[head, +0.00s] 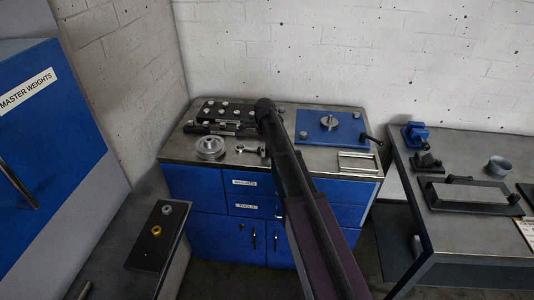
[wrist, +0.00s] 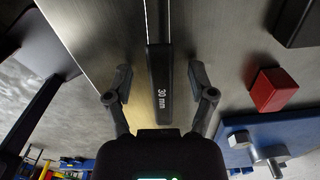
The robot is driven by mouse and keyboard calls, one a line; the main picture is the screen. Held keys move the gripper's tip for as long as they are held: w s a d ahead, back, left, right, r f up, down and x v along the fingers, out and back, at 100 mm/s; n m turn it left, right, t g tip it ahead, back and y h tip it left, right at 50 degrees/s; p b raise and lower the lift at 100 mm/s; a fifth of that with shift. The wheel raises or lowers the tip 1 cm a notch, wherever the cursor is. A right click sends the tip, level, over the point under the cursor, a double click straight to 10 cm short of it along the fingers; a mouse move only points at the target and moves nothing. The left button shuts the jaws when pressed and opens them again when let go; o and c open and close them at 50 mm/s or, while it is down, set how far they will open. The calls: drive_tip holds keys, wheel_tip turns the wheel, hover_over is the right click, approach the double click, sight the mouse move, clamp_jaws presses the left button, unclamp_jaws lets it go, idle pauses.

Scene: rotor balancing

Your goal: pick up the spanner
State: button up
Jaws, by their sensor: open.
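The spanner (wrist: 161,85) shows in the wrist view as a long bar with a dark handle marked "30 mm". It runs up out of the top of the picture, so its far end is out of view. My gripper (wrist: 162,84) is open, with one finger on each side of the handle. A gap shows between each finger and the handle, and nothing is held. I cannot tell the height of the fingers against the handle. In the head view my dark arm reaches over the blue cabinet's worktop, and I cannot make out the spanner or the fingers there.
In the wrist view a red block (wrist: 272,89) and a blue plate with a bolt (wrist: 268,152) lie to the right. In the head view the worktop (head: 185,151) also bears a round disc (head: 210,147), a black weight rack (head: 226,113) and a metal frame (head: 357,162).

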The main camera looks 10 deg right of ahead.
idle(0.4)
clamp_jaws()
drive_tip(key=shift+r, duration=0.1)
wheel_tip(320, 180, up, 3)
drive_tip(key=p, duration=0.3)
drive_tip(key=shift+r+p, duration=0.2)
drive_tip(key=shift+p, duration=0.15)
drive_tip(key=s+d+r+p, duration=0.1)
drive_tip(key=s, duration=1.5)
drive_tip(key=shift+d+r, duration=0.2)
drive_tip(key=shift+w+a, duration=0.1)
drive_tip(key=shift+a, duration=0.05)
